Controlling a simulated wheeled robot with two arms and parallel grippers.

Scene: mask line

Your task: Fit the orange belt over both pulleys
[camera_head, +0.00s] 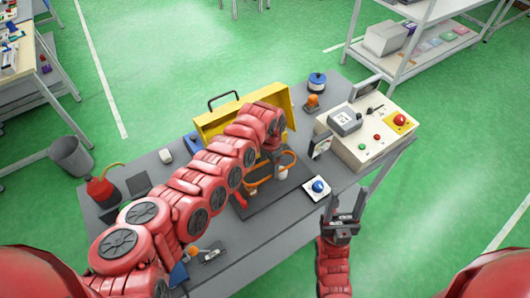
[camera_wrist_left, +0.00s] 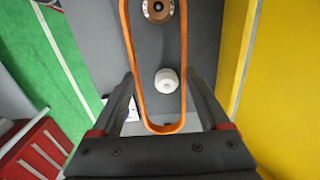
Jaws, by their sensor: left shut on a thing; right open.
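The orange belt (camera_wrist_left: 163,129) is a long loop, and my left gripper (camera_wrist_left: 160,75) is shut on it across its width, a finger at each long side. In the head view the belt (camera_head: 289,157) shows beside my left gripper (camera_head: 272,153), partly hidden by my arm. In the left wrist view a white pulley (camera_wrist_left: 166,82) and a brown pulley (camera_wrist_left: 157,10) appear inside the loop's outline. Whether the belt is above them or around them, I cannot tell. My right gripper (camera_head: 341,217) is open and empty, off the table's front edge.
The pulleys stand on a dark plate (camera_head: 262,207) on the grey table. A yellow panel (camera_head: 222,118) stands behind. A control box (camera_head: 368,137) is at the right, and a white block with a blue button (camera_head: 317,188) is in front of it.

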